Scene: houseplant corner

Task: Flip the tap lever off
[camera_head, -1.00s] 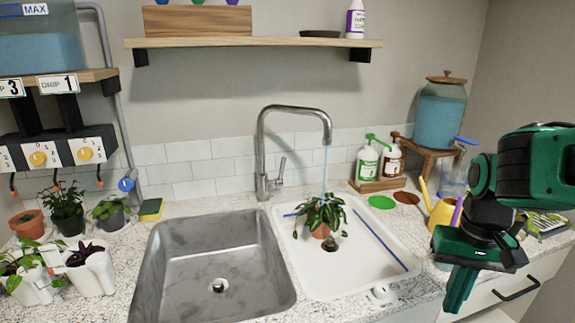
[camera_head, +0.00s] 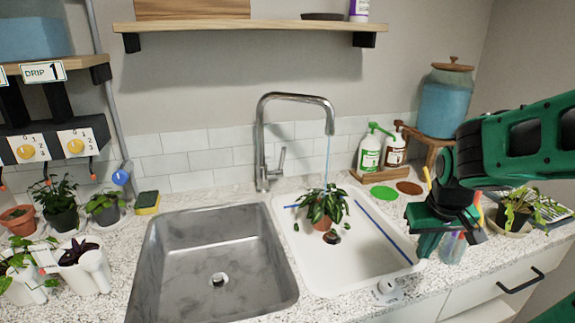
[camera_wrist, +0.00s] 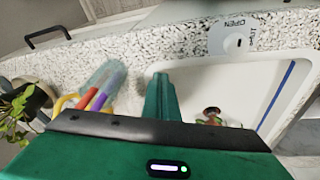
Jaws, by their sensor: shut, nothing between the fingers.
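The chrome tap (camera_head: 261,140) stands behind the sinks, with its spout arching to the right. Its small lever (camera_head: 280,160) sticks up, slightly tilted, on the right side of the tap body. A thin blue stream of water (camera_head: 328,155) falls from the spout onto the potted plant (camera_head: 322,206) in the white basin (camera_head: 375,268). My green gripper (camera_head: 424,246) is shut and empty near the basin's right edge, well to the right of the lever and apart from it. In the wrist view my gripper (camera_wrist: 160,92) points towards the white basin; the lever is out of that view.
A steel sink (camera_head: 215,265) lies left of the basin. Soap bottles (camera_head: 369,152) stand on a wooden tray behind the basin. A blue dispenser (camera_head: 444,102) is at the back right. Potted plants (camera_head: 62,208) line the left counter. A shelf (camera_head: 245,27) hangs above the tap.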

